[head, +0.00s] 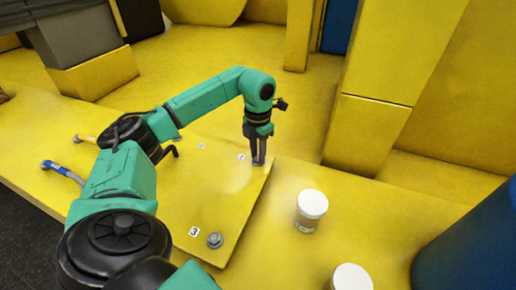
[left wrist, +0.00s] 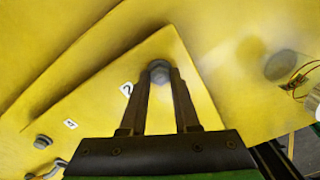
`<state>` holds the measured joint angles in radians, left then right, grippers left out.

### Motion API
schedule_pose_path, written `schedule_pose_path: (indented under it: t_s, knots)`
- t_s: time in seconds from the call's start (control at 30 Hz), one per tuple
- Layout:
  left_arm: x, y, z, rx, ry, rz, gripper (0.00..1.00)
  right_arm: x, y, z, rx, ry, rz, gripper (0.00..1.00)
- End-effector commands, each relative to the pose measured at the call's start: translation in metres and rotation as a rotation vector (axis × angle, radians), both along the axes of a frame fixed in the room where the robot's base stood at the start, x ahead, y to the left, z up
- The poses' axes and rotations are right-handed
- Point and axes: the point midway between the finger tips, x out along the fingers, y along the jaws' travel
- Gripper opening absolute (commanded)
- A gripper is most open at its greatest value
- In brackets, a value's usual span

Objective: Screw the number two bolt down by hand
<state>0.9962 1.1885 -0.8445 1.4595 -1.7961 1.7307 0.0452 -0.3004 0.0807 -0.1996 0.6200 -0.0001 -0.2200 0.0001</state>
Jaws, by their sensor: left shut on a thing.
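The number two bolt (left wrist: 159,72) is a grey hex head at the corner of a yellow plate (left wrist: 100,75), next to the "2" label (left wrist: 127,89). My left gripper (head: 258,163) points straight down at this bolt. In the left wrist view its two dark fingers (left wrist: 161,78) are shut on the bolt head, one on each side. In the head view the fingers mostly hide the bolt; the "2" label (head: 241,156) shows just left of them. How far the bolt is screwed in cannot be told. My right gripper is not in view.
Another grey bolt (head: 215,240) stands by the "3" label (head: 194,232) near the plate's front. Two white-lidded jars (head: 312,205) (head: 352,278) stand right of the plate. A blue-handled tool (head: 62,172) lies left. A yellow post (head: 385,80) rises behind right.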

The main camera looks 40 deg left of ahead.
Motion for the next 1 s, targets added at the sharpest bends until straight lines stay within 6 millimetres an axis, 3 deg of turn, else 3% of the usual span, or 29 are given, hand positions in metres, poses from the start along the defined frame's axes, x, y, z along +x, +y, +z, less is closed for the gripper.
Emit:
schedule_pose_path:
  t_s: [0.5,0.53,0.6,1.0]
  knots:
    - [0.0027,0.0013,0.0048,0.0,-0.014,-0.019,0.0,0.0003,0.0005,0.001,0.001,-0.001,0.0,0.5]
    - [0.0027,0.0013,0.0049,0.0,-0.014,-0.019,0.37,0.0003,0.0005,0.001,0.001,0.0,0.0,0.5]
    - [0.0024,0.0012,0.0044,0.0,-0.013,-0.019,0.6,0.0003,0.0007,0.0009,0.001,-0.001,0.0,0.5]
    - [0.0016,0.0003,0.0074,0.0,-0.007,-0.021,0.6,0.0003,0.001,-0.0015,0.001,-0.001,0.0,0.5]
